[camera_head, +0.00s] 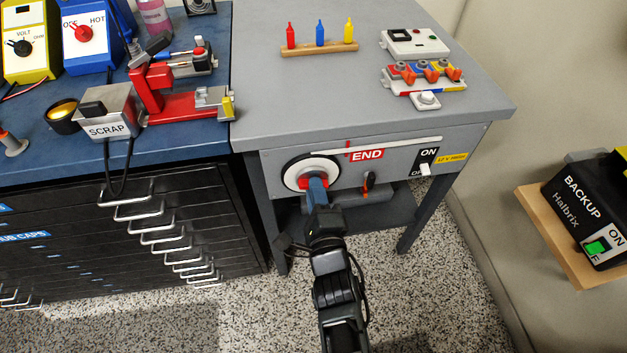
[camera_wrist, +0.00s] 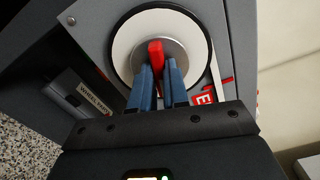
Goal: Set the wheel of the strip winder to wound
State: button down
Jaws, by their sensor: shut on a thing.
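The strip winder is on the front panel of the grey bench, with a round white wheel (camera_head: 295,172) edged in black. A white strip (camera_head: 400,145) runs right from the wheel's top, past a red mark and a red END label (camera_head: 367,155). My gripper (camera_head: 316,186) is at the wheel, its blue fingers pointing into its middle. In the wrist view the wheel (camera_wrist: 128,38) shows a grey hub with a red handle (camera_wrist: 156,55). My gripper (camera_wrist: 158,80) has its fingers on either side of the handle, shut on it. The fingers hide the handle's lower part.
Right of the wheel are a small orange-and-black knob (camera_head: 369,182) and a white ON/OFF switch (camera_head: 425,169). A drawer cabinet with protruding handles (camera_head: 145,213) stands left. A BACKUP box (camera_head: 580,215) is at far right. Speckled floor is open below.

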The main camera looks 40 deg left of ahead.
jog(key=shift+m+p, duration=1.1)
jog(key=shift+m, duration=1.1)
jog(key=shift+f+m+p, duration=0.1)
jog(key=shift+m+p, duration=0.3)
jog(key=shift+m, duration=1.8)
jog(key=shift+m, duration=2.3)
